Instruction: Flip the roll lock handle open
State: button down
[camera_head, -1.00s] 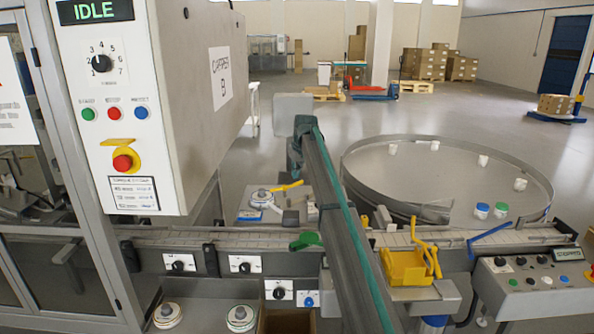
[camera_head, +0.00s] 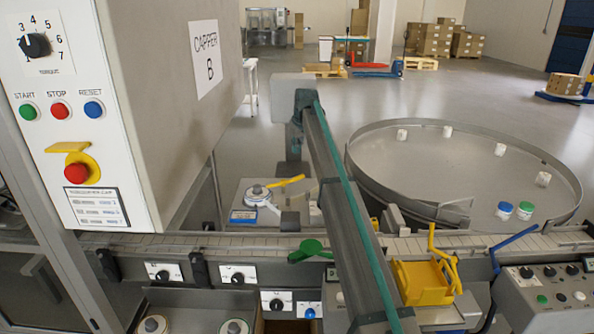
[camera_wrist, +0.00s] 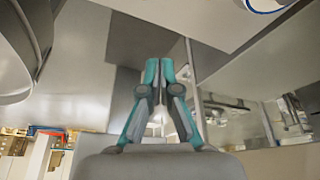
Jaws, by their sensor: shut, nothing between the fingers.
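A yellow lever (camera_head: 287,181) sticks out beside a round white-topped part (camera_head: 257,191) on a grey plate behind the conveyor. It may be the roll lock handle, but I cannot be sure. A green handle (camera_head: 311,250) lies at the conveyor's front edge, left of my arm. My gripper (camera_wrist: 159,65) is shut and empty in the wrist view, its teal-edged fingertips together and touching no handle that I can see. In the head view my arm reaches up the middle, and I cannot make out the fingertips there.
The conveyor (camera_head: 160,243) runs across the front. A large round table (camera_head: 455,190) with several jars stands at right. The tall capper cabinet (camera_head: 170,110) stands at left. A yellow bracket (camera_head: 424,285) and a control panel (camera_head: 550,300) are at front right.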

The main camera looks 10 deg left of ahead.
jog(key=shift+f, duration=0.1)
jog(key=p+x, duration=0.3)
jog(key=x, duration=0.7)
jog(key=shift+s+d+p, duration=0.35)
jog(key=shift+s, duration=0.25)
jog(key=shift+s+d+p, duration=0.3)
jog(key=shift+s+d, duration=0.1)
jog(key=shift+s, duration=0.15)
jog(key=shift+s+d, duration=0.2)
jog(key=shift+s, duration=0.15)
jog(key=shift+s+d+f, duration=0.1)
jog(key=shift+s+f, duration=0.05)
jog(key=shift+f, duration=0.1)
jog(key=shift+d, duration=0.1)
